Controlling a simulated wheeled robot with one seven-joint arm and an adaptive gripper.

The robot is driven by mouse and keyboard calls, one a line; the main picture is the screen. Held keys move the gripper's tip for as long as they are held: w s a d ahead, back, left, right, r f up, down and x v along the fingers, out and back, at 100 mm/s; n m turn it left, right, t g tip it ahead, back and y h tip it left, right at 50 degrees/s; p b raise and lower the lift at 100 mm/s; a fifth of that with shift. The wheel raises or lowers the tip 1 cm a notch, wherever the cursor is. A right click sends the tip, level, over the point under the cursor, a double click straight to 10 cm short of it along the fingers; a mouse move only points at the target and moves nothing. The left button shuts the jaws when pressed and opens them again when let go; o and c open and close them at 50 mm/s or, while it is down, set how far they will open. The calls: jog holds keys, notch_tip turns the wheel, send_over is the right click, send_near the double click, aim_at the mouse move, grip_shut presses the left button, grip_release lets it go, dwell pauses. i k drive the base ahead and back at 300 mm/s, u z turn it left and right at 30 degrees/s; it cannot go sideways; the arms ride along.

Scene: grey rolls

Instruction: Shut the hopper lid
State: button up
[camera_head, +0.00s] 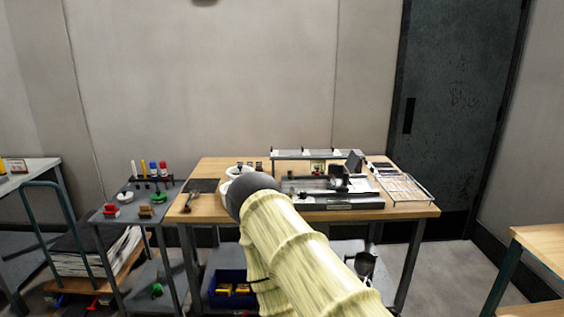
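A dark bench machine (330,203) with a pale top stands on the wooden table (205,213), right of the middle. A small dark block (337,171) sits on it. Behind it a small grey tilted panel (355,159) stands up; it may be the raised hopper lid, but it is too small to tell. My arm, in a pale yellow sleeve with a dark grey rounded joint, rises from the bottom and covers the table's front middle and part of the machine's left side. I cannot make out my gripper.
A wire-edged tray (405,190) lies right of the machine. White round dishes (240,171) and a dark mat (203,186) are on the left. A blue bin (228,298) sits below. A tool cart (140,207) stands left; another wooden table (545,244) is at right.

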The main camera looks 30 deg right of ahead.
aim_at(352, 160)
jog(key=u, duration=2)
jog(key=k, duration=2.45)
jog(key=z, duration=2.35)
jog(key=i, duration=0.5)
jog(key=z, duration=0.1)
